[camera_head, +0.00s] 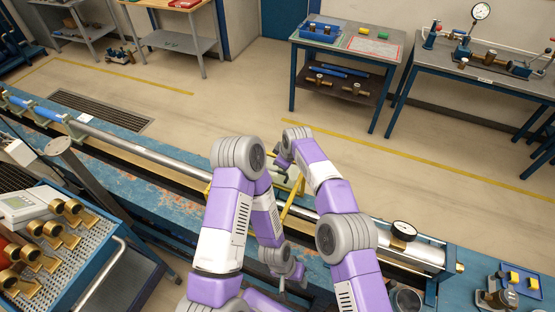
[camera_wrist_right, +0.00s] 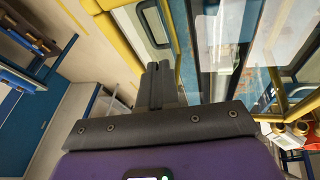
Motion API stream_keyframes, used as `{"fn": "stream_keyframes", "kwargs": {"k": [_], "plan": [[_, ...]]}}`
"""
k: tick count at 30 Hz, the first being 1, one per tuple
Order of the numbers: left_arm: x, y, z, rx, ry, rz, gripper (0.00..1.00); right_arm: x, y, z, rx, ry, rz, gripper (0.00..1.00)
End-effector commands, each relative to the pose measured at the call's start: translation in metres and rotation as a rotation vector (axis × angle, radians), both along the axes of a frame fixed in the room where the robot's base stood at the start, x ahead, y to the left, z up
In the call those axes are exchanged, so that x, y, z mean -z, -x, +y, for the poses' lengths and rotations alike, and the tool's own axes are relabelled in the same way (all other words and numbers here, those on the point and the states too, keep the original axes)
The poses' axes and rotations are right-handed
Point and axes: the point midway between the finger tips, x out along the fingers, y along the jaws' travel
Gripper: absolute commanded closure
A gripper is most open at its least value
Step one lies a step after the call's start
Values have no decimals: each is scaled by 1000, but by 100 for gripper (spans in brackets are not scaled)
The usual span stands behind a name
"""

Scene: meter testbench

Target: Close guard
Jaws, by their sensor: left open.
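The guard (camera_head: 298,188) has a yellow frame and shows only partly in the head view, behind my arms, over the long bench. In the right wrist view its yellow bars (camera_wrist_right: 113,42) and clear panels fill the top and right. My right gripper (camera_wrist_right: 160,80) is shut, with its dark fingers side by side in front of the guard's frame. I cannot tell whether they touch it. In the head view the right gripper (camera_head: 283,163) is at the guard's far side. My left gripper (camera_head: 292,283) is open, low on the near side, and small in view.
A long metal pipe (camera_head: 150,155) runs along the blue bench, with a gauge (camera_head: 403,231) at its right end. A cart with brass fittings (camera_head: 50,230) stands at the left. Tables (camera_head: 345,45) stand at the back. The floor (camera_head: 230,90) between is clear.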

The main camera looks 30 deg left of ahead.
Motion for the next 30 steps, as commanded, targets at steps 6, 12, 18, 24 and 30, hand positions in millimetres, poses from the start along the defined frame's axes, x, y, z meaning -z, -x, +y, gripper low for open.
{"fn": "stream_keyframes", "kwargs": {"k": [6,12,18,24,30], "plan": [[2,0,0,-1,-1,1,59,9,1,-2,-1,13,7,100],[4,0,0,-1,-1,1,59,4,3,-4,-2,15,8,100],[12,0,0,-2,-1,1,59,-19,8,-11,-2,9,2,100],[18,0,0,-1,-1,1,59,-49,15,-19,-2,3,-2,100],[21,0,0,-1,-1,1,59,-67,20,-25,0,-1,-2,100]]}}
